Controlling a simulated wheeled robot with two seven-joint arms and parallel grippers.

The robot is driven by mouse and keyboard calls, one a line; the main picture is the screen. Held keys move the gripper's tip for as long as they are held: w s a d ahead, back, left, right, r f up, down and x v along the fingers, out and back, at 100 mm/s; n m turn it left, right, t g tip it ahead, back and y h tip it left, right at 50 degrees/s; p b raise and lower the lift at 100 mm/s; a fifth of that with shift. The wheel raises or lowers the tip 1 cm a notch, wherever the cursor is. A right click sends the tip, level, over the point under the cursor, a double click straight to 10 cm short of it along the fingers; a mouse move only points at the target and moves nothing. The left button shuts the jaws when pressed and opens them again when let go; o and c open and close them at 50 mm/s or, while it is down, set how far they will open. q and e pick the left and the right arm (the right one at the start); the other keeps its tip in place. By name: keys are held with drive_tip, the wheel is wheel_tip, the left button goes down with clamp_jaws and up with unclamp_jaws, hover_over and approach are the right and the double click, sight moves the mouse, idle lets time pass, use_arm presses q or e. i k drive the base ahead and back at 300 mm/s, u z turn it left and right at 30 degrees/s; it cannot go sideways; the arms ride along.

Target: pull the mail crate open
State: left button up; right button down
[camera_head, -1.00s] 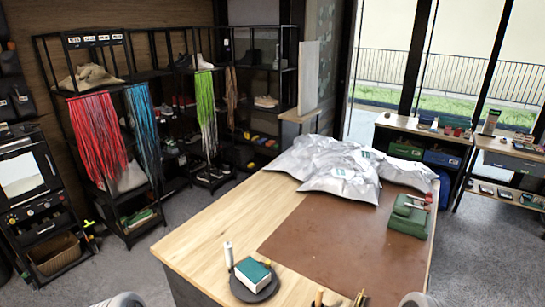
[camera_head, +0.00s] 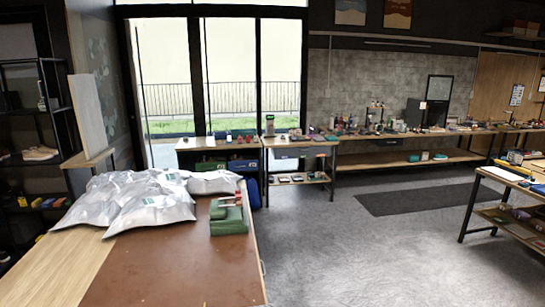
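No crate is clearly marked as the mail crate. A green crate (camera_head: 210,165) and a blue crate (camera_head: 243,165) sit side by side on the shelf of a small cabinet by the windows, beyond the worktable. They are small in view, and I cannot tell whether either is open. Neither of my grippers is in view.
Silver mail bags (camera_head: 132,199) and a green box with a red-handled tool (camera_head: 228,217) lie on the near worktable (camera_head: 170,275). Workbenches (camera_head: 400,157) line the back wall. Grey floor (camera_head: 345,245) is open at the middle; another table (camera_head: 515,175) stands right.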

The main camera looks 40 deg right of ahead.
sight(304, 152)
drive_tip(key=z, duration=2.75)
drive_tip(key=i, duration=2.9)
drive_tip(key=u, duration=1.55)
drive_tip(key=i, duration=3.05)
